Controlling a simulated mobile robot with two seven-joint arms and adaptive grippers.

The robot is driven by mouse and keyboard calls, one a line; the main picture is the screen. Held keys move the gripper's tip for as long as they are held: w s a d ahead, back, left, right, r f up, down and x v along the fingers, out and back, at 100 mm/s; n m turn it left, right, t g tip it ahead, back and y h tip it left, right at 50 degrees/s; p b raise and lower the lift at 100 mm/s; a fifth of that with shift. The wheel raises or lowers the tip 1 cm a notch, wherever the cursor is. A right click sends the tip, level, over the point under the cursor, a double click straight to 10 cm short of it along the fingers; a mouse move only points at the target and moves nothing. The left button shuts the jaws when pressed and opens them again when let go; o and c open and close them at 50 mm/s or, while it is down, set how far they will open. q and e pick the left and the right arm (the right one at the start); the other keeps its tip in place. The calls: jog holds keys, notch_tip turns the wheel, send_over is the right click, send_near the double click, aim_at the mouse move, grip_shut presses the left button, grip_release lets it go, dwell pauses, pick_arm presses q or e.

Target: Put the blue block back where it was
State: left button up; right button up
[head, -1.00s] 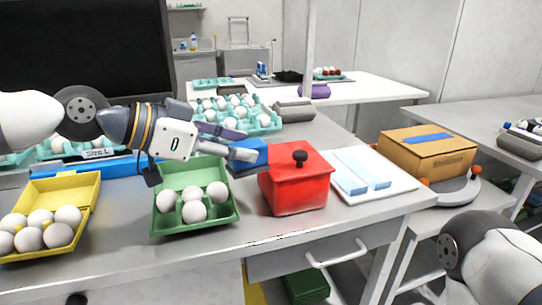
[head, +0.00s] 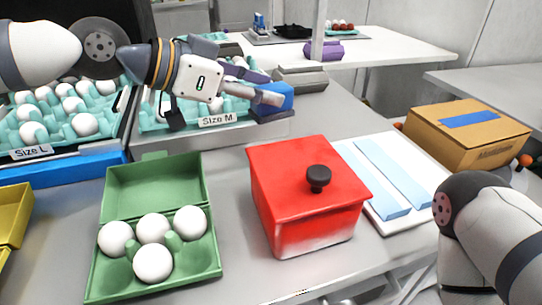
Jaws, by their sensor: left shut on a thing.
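The blue block (head: 276,98) is at the tips of my left gripper (head: 262,88), which is shut on it. The fingers cover part of the block. The block is beside the right end of the Size M egg tray (head: 217,120), beyond the red lidded box (head: 290,233). I cannot tell whether it touches the surface under it. My right arm shows at the lower right, but its gripper is out of view.
An open green carton (head: 152,190) with several eggs stands at the front. The Size L tray (head: 30,153) is at left. A white board (head: 385,222) with light blue strips lies right of the red box. A cardboard box (head: 470,140) stands farther right.

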pick_arm(q)
notch_tip(320, 180, down, 10)
jog(key=shift+w+r, duration=0.15)
jog(key=o, duration=1.3)
jog(key=shift+f, duration=0.2)
jog(key=v, duration=1.2)
jog(key=shift+a+f, duration=0.15)
jog(key=shift+f, duration=0.1)
jog(key=shift+s+f, duration=0.1)
jog(key=shift+s, duration=0.15)
